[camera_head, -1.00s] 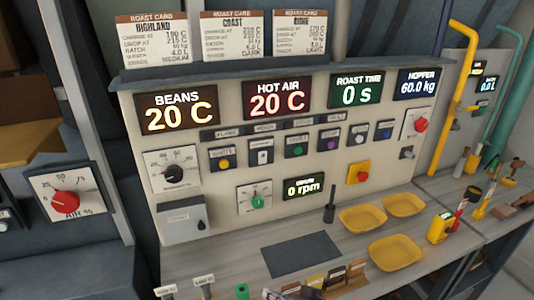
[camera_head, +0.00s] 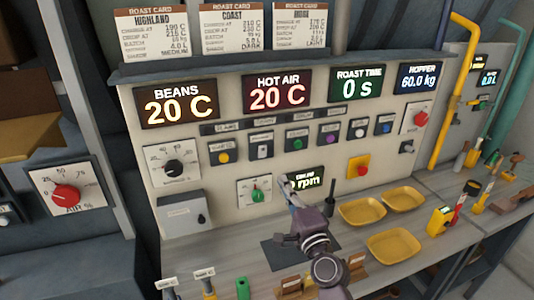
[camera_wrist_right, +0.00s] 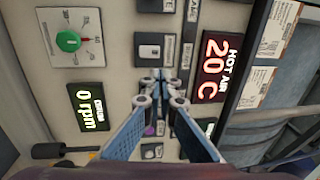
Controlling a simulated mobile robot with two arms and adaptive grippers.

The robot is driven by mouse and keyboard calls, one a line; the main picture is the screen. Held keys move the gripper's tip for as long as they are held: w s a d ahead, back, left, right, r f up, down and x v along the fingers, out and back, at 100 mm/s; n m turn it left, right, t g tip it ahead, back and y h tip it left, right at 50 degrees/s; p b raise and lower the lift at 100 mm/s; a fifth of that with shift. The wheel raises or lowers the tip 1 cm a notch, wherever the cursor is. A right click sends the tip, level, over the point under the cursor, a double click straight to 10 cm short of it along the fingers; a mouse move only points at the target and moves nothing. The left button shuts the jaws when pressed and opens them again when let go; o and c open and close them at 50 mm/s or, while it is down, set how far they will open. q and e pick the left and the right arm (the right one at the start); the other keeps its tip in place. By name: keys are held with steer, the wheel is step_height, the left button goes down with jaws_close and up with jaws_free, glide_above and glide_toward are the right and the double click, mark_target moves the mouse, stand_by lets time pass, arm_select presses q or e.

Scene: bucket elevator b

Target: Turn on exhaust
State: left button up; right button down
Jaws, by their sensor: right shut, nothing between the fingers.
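The control panel (camera_head: 225,185) carries a row of small controls under labels too blurred to read in the head view, so I cannot tell which is the exhaust. The row has a yellow button (camera_head: 223,157), a white rocker switch (camera_head: 263,148), a green button (camera_head: 297,143), a purple button (camera_head: 329,138), a white button (camera_head: 359,132) and a blue button (camera_head: 384,127). My right gripper (camera_head: 286,183) is shut and empty, in front of the panel below the row. In the wrist view its fingertips (camera_wrist_right: 162,75) appear beside the white rocker switch (camera_wrist_right: 150,51). My left gripper is out of view.
A green knob dial (camera_head: 258,195) sits left of my gripper, and the rpm display (camera_head: 305,180) is partly hidden behind it. Yellow trays (camera_head: 395,246) stand on the counter to the right. A red knob on a yellow plate (camera_head: 358,167) is on the panel.

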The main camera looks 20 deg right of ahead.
mark_target(264, 147)
steer(key=w, duration=0.4)
steer(key=w+r+b, duration=0.1)
steer(key=w, duration=0.4)
steer(key=w+r+b, duration=0.1)
steer(key=w, duration=0.4)
steer(key=shift+a, duration=0.25)
steer(key=shift+s, duration=0.1)
